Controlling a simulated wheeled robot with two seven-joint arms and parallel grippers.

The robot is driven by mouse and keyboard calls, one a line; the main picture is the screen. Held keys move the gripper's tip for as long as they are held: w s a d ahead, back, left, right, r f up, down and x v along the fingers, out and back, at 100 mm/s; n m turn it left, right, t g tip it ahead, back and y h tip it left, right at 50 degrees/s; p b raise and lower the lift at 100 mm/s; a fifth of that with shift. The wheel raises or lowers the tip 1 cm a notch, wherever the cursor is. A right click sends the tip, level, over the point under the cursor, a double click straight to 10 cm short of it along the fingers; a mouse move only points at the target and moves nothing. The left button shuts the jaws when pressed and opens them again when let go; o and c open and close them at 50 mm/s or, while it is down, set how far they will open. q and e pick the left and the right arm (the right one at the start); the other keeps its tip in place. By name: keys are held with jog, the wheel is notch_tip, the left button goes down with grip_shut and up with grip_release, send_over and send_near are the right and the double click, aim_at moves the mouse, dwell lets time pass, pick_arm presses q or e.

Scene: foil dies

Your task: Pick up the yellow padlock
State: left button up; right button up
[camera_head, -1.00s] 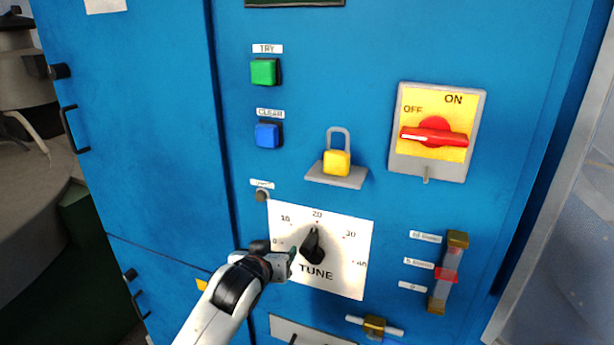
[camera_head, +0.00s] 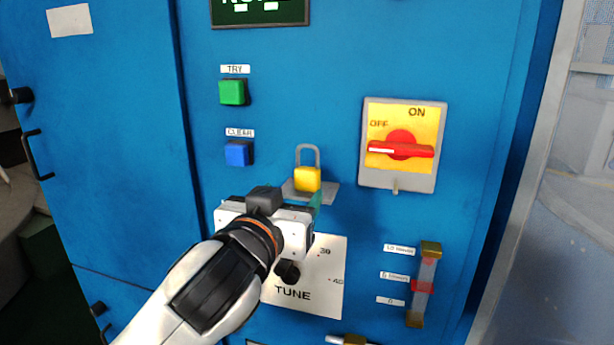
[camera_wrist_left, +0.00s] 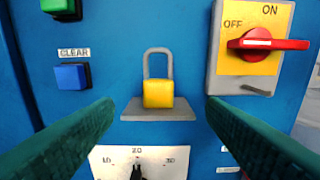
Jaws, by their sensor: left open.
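The yellow padlock (camera_head: 307,179) has a grey shackle and stands upright on a small grey shelf (camera_head: 332,194) on the blue cabinet front. In the left wrist view the padlock (camera_wrist_left: 158,94) is centred between the two green fingers of my left gripper (camera_wrist_left: 160,128), with clear space on both sides. My left gripper (camera_head: 316,205) is open and empty, in front of the panel just below the padlock in the head view. It hides part of the shelf there. My right gripper is not in view.
A red rotary switch (camera_head: 400,150) on a yellow plate is right of the padlock. A green button (camera_head: 233,92) and a blue button (camera_head: 239,153) are to the left. The TUNE dial plate (camera_head: 325,290) is below, partly behind my arm. A slider gauge (camera_head: 424,285) is lower right.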

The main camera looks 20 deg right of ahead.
aim_at(305, 173)
pick_arm(q)
jog(key=p+x, duration=0.1)
jog(key=x, duration=0.4)
jog(key=shift+w, duration=0.25)
jog(key=p+x, duration=0.2)
jog(key=x, duration=0.1)
jog(key=p+x, duration=0.1)
jog(key=x, duration=0.1)
jog(key=shift+r, duration=0.25)
jog(key=shift+w+d+f, duration=0.15)
jog(key=shift+w+d, duration=0.05)
jog(key=c, duration=1.1)
jog(key=shift+a, duration=0.1)
